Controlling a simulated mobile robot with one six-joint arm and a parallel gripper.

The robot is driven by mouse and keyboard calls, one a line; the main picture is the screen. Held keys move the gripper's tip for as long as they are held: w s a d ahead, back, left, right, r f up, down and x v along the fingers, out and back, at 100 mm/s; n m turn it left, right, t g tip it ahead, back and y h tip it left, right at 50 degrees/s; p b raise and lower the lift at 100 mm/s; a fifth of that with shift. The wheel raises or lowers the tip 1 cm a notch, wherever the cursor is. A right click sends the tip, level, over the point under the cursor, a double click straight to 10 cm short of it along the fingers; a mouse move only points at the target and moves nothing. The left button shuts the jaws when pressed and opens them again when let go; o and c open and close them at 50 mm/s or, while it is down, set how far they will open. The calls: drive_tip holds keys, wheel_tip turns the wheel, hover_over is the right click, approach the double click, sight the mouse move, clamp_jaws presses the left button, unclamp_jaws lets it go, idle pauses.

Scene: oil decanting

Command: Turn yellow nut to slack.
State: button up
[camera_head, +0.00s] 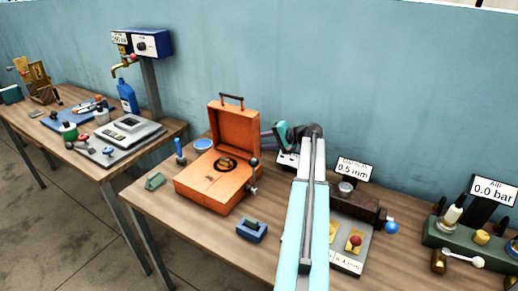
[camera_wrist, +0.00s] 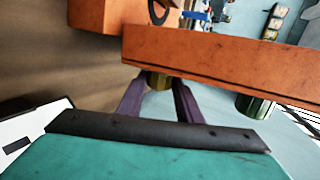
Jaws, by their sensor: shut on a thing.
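The orange case (camera_head: 210,194) stands open on the near bench, with its lid upright. My gripper (camera_head: 266,140) is at the lid's right side; its purple fingers reach toward the case and their tips are partly hidden in the head view.
A dark green cylinder (camera_wrist: 255,108) is right of the fingers in the wrist view. A gauge stand with a 0.5 mm sign (camera_head: 352,170) and a 0.0 bar unit (camera_head: 470,250) stand to the right. A blue block (camera_head: 252,231) lies in front of the case.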

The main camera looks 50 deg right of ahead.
drive_tip(key=shift+s+d+f+t+y+b, duration=0.1)
drive_tip(key=shift+f+t+y+b, duration=0.15)
drive_tip(key=shift+t+b, duration=0.8)
drive_tip(key=shift+f+t+y+b, duration=0.25)
drive_tip(key=shift+t+b, duration=0.1)
drive_tip(key=shift+b, duration=2.05)
drive_tip(key=shift+r+n+t+y+b, duration=0.15)
drive_tip(key=shift+n+t+y+b, duration=0.15)
drive_tip(key=shift+t+b, duration=0.35)
drive_tip(key=o, duration=1)
drive_tip(key=shift+o, duration=0.2)
drive_tip(key=shift+r+g+p, duration=0.35)
drive_tip(key=shift+g+p, duration=0.2)
drive_tip(key=shift+p, duration=1.1)
drive_tip(key=g+h+p, duration=0.1)
drive_tip(key=g+p, duration=0.1)
drive_tip(key=p, duration=0.2)
drive_tip(key=g+p, duration=0.2)
drive_tip(key=p, duration=0.2)
drive_tip(key=m+g+h+p, duration=0.1)
drive_tip(key=g+p, duration=0.1)
drive_tip(key=p, duration=0.3)
drive_tip(key=shift+w+r+h, duration=0.25)
drive_tip(key=shift+r+h, duration=0.05)
drive_tip(key=shift+r, duration=0.05)
